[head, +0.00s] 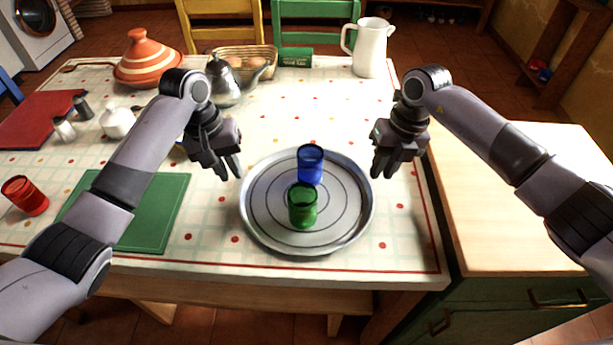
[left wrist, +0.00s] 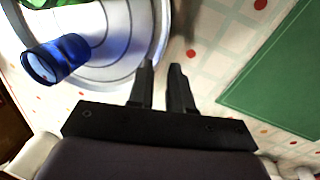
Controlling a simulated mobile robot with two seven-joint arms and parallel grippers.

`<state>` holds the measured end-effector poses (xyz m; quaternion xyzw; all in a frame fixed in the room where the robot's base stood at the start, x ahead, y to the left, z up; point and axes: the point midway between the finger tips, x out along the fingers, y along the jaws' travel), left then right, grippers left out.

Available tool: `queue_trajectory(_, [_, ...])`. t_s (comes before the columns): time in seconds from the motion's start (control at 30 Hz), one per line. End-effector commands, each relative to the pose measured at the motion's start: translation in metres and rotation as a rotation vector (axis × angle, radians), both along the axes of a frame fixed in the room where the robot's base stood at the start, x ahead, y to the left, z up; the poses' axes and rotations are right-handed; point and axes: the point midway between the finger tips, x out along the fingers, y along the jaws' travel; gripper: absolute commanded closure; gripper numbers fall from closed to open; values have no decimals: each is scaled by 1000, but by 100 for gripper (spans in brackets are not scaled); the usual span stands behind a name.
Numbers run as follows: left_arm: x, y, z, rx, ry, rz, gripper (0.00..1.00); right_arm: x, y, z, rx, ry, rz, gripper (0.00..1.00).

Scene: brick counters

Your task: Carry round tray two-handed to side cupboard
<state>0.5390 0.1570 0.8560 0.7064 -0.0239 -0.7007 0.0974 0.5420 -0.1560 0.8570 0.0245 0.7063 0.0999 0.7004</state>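The round metal tray (head: 262,227) lies on the table near its front edge. It carries a blue glass (head: 310,165) and a green glass (head: 302,206). My left gripper (head: 229,170) is above the table just off the tray's left rim, fingers apart and empty. In the left wrist view its fingers (left wrist: 161,75) are close to the tray rim (left wrist: 163,30), and the blue glass (left wrist: 58,58) shows. My right gripper (head: 382,172) is just off the tray's right rim, with a small gap between its fingers and nothing in it. The side cupboard (head: 490,235) has a bare wooden top.
A green board (head: 158,215) and a red glass (head: 25,196) are left of the tray. A teapot (head: 225,85), bread basket (head: 245,62), tagine (head: 147,60) and white jug (head: 370,48) stand farther back. The cupboard top is clear beneath my right arm.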

Motion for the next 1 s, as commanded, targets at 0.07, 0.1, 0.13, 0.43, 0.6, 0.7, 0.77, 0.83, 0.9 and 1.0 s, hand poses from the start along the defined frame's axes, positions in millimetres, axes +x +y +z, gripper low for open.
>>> queue_trajectory(0.07, [0,0,0,1,1,1,80,0,-2,0,-7,3,-1,80])
queue_trajectory(0.1, [0,0,0,1,1,1,80,0,-2,0,-8,2,-1,80])
queue_trajectory(0.13, [0,0,0,1,1,1,80,0,-2,0,-8,2,-1,80])
queue_trajectory(0.43, [0,0,-2,1,1,1,80,0,-1,-2,-6,3,-1,80])
queue_trajectory(0.6, [0,-3,-20,1,4,0,80,-1,2,-20,-6,6,-1,80])
queue_trajectory(0.7, [0,-6,-35,0,4,0,80,-1,5,-35,-5,6,-2,80])
queue_trajectory(0.77, [0,-7,-44,1,4,1,80,-1,6,-44,-5,5,-1,80])
queue_trajectory(0.83, [0,-9,-53,1,4,1,80,-2,9,-53,-4,5,0,80])
queue_trajectory(0.9, [1,-10,-60,0,3,0,80,-1,9,-60,-4,3,-2,80])
queue_trajectory(1.0, [1,-12,-67,0,2,0,80,-2,11,-67,-4,3,0,80])
